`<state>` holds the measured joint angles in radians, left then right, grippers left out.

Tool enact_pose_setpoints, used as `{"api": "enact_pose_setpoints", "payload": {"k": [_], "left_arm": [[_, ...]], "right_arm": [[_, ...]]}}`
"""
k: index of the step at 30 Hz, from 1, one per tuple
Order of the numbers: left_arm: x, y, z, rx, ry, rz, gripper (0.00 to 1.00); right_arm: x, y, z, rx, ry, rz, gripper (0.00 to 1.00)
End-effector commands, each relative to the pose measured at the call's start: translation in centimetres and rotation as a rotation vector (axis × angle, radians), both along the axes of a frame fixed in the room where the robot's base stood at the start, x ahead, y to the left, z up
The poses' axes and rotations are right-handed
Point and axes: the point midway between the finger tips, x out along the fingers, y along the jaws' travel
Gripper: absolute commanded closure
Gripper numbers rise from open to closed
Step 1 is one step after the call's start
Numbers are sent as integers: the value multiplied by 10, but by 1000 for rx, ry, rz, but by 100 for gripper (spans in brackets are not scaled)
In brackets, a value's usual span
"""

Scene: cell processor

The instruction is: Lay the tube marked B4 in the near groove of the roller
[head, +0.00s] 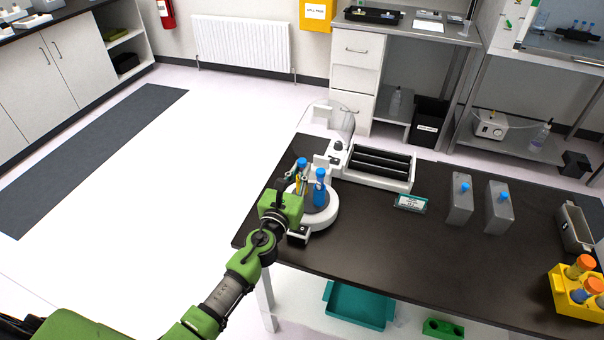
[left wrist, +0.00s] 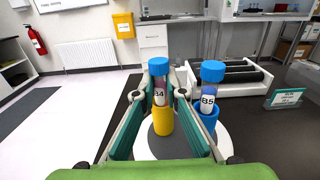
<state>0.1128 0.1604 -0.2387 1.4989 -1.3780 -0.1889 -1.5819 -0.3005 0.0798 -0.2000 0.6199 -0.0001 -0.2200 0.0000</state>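The tube marked B4 (left wrist: 159,92) has a blue cap and stands upright in a yellow holder (left wrist: 162,119) on a round white turntable (head: 327,218). My left gripper (left wrist: 159,95) reaches in low, with one finger on each side of B4. The fingers look open, with slim gaps beside the tube. In the head view the left gripper (head: 290,200) partly hides B4. The roller (head: 411,183), a white tray with black rollers (head: 378,165) and grooves between them, lies behind and to the right. My right gripper is out of view.
Tube B5 (left wrist: 208,98) stands in a blue holder close to the right finger. A small teal-edged sign (head: 410,203) and two grey containers (head: 459,204) stand farther right. A yellow rack (head: 566,296) with orange-capped tubes is at the right edge. The table's front middle is clear.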

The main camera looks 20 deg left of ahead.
Motion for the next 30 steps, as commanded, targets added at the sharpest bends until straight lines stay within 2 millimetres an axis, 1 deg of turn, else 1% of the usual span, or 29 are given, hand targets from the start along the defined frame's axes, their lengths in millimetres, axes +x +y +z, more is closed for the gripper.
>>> {"api": "enact_pose_setpoints", "payload": {"k": [13, 30], "left_arm": [[0, 0, 2, 0, -1, 0, 100], [0, 0, 16, 0, -1, 0, 100]], "right_arm": [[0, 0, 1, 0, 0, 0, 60], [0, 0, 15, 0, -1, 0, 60]]}}
